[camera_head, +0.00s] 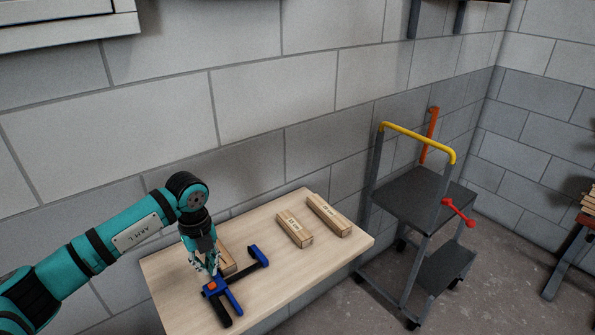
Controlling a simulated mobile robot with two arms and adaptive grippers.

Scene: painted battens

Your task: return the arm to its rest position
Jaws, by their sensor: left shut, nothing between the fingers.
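My left arm comes in from the left in the head view, bent at the wrist with its left gripper (209,268) pointing down over the wooden table (318,270). The gripper is shut and empty. It is just above or beside a blue clamp (259,257) that lies on the table; I cannot tell whether they touch. A wooden batten (227,262) lies behind the gripper, partly hidden by it. My right gripper is not in view.
Two more wooden battens, one (294,229) near the table's middle and one (329,216) by its back edge, lie to the right. A grey trolley (408,196) with a yellow handle stands right of the table. A block wall (240,110) runs behind. The table's front right is clear.

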